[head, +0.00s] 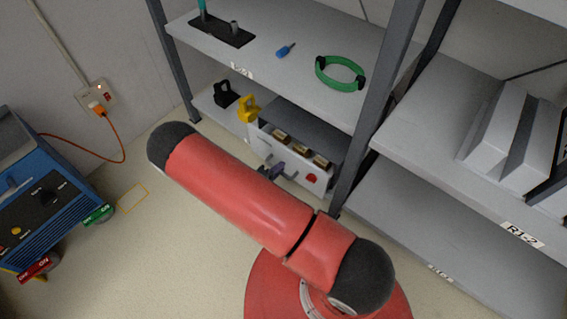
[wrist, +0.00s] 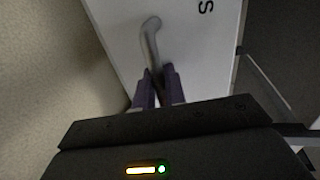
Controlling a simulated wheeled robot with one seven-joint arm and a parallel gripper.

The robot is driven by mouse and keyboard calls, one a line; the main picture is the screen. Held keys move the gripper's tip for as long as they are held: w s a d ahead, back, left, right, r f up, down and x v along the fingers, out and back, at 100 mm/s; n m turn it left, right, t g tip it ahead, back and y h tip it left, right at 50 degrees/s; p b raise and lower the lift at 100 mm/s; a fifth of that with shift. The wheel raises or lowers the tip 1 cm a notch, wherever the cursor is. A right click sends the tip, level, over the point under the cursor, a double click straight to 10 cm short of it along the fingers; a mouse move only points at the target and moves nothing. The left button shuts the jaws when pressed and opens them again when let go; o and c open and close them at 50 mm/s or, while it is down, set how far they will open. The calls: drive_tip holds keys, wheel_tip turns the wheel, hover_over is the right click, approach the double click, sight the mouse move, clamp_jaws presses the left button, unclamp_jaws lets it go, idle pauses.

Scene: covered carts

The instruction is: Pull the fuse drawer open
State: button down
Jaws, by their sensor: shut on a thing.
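The fuse drawer (head: 258,148) is in a low cabinet on the lower shelf. Its light front faces me, and brownish blocks (head: 299,148) show behind that front, ahead of the cabinet's dark top. In the wrist view the pale drawer front (wrist: 193,40) carries a letter and a grey bent handle (wrist: 149,38). My gripper (wrist: 158,75) is shut on the handle, with its two dark purple fingers around the near end. In the head view my gripper (head: 271,174) is small at the drawer front, and my red arm partly hides this area.
A yellow padlock-shaped thing (head: 249,108) and a black one (head: 225,94) stand left of the cabinet. A dark rack post (head: 378,100) rises at its right. A blue machine (head: 45,200) stands at the left, with open floor between.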

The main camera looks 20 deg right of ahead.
drive_tip(key=f+v, duration=0.3)
drive_tip(key=v, duration=1.3)
drive_tip(key=shift+s+a+f+b, duration=0.15)
drive_tip(key=shift+s+a+b, duration=0.3)
drive_tip(key=shift+a, duration=0.1)
drive_tip(key=c, duration=1.8)
unclamp_jaws()
drive_tip(key=shift+a, duration=0.1)
drive_tip(key=v, duration=0.7)
drive_tip(key=shift+s+a, duration=0.15)
drive_tip(key=shift+a, duration=0.05)
